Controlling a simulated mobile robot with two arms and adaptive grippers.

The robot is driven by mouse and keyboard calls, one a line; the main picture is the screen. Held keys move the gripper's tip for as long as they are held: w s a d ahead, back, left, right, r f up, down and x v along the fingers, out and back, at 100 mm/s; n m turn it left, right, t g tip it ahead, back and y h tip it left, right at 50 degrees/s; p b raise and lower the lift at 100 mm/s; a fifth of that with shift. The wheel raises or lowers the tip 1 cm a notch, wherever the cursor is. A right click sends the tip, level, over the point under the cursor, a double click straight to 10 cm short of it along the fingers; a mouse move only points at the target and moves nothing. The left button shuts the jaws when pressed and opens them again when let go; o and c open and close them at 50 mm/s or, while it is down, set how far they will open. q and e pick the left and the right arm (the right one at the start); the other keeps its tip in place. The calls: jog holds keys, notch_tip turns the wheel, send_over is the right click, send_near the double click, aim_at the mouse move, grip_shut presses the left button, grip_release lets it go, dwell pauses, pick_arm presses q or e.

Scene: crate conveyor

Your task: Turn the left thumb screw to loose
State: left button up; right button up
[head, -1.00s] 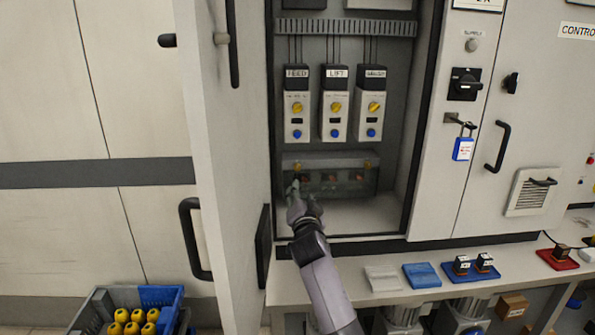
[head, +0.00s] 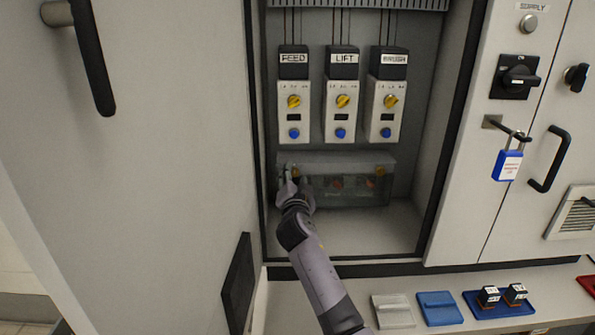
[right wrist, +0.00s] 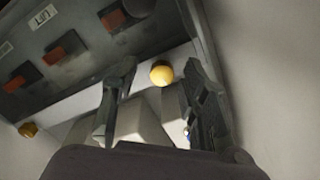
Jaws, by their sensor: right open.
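The left thumb screw (right wrist: 161,73) is a round yellow knob on the cover's edge. In the right wrist view it shows between the two spread fingers of my right gripper (right wrist: 158,82), near their tips; I see no clear contact. In the head view my right gripper (head: 291,184) is at the left end of the clear cover (head: 345,192) and partly hides that screw. The right thumb screw (head: 380,171) is at the cover's other end and also shows in the right wrist view (right wrist: 28,130). My left gripper is out of view.
Drive units labelled FEED (head: 293,110), LIFT (head: 342,110) and a third (head: 383,110) hang above the cover. The open cabinet door (head: 170,160) stands close on the left. A blue padlock (head: 507,165) hangs on the right. A shelf below holds trays, including a blue one (head: 440,308).

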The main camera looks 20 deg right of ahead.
jog(key=shift+a+r, duration=0.1)
jog(key=shift+r, duration=0.05)
grip_shut()
dwell(0.5)
